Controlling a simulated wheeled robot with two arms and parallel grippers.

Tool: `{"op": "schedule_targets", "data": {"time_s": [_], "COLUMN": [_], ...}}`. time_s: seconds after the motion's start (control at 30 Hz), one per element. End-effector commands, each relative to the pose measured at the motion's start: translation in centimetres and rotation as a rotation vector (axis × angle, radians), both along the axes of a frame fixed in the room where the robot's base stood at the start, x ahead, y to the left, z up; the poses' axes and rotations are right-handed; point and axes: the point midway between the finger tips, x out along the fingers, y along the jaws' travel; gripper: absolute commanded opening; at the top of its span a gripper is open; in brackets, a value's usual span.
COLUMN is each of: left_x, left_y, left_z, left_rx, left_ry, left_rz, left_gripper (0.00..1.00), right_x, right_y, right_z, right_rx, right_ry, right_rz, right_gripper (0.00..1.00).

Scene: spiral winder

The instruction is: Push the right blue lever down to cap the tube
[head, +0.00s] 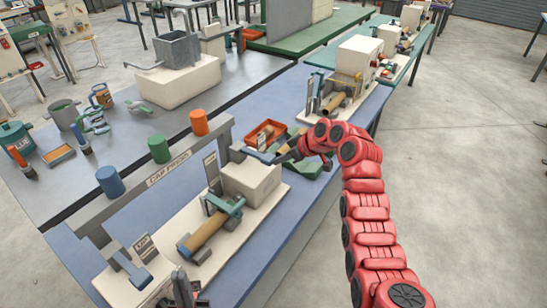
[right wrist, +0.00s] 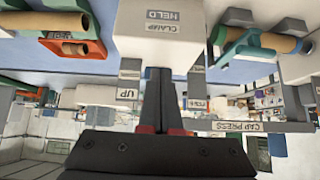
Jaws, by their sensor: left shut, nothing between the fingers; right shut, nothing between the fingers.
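A tan tube (head: 207,232) lies in a teal clamp (head: 222,206) on the cap press's white base. It also shows in the right wrist view (right wrist: 262,42). The right blue lever (head: 258,155) is a grey-blue arm by the press's right post, sticking out roughly level. My right gripper (head: 277,158) is shut and empty at its outer end; I cannot tell whether they touch. The left lever (head: 139,276) slopes down by the left post. My left gripper (head: 184,290) is shut and empty at the bottom edge. In the right wrist view the shut fingers (right wrist: 160,75) cover what lies behind them.
The white clamp block (head: 252,181) stands beside the tube; in the right wrist view it reads "CLAMP HELD" (right wrist: 165,28). The CAP PRESS crossbar (head: 166,172) spans the posts. An orange tray (head: 264,134) and a green tray (head: 305,166) lie near my right gripper.

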Motion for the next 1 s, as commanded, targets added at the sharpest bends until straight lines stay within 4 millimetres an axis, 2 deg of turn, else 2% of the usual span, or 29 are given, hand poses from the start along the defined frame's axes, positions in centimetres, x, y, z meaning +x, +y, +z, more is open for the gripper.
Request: {"op": "schedule_targets", "data": {"time_s": [0.03, 0.3, 0.5, 0.7, 1.0], "left_x": [0.0, 0.0, 0.0, 0.0, 0.0], "left_y": [0.0, 0.0, 0.0, 0.0, 0.0], "left_z": [0.3, 1.0, 1.7, 1.9, 1.9], "left_rx": [0.000, 0.000, 0.000, 0.000, 0.000], "left_ry": [0.000, 0.000, 0.000, 0.000, 0.000], "left_rz": [0.000, 0.000, 0.000, 0.000, 0.000], "left_gripper": [0.00, 0.00, 0.00, 0.00, 0.00], "right_x": [-0.3, -2.9, -4.5, -5.3, -5.4], "right_y": [-0.9, -4.3, -6.3, -7.2, -7.3], "right_z": [1.4, 6.6, 9.6, 10.8, 10.9], "right_rx": [0.002, 0.004, 0.004, 0.006, 0.006], "right_ry": [-0.013, -0.022, -0.023, -0.023, -0.023], "right_rz": [-0.005, -0.004, -0.003, 0.000, 0.000], "right_gripper": [0.00, 0.00, 0.00, 0.00, 0.00]}}
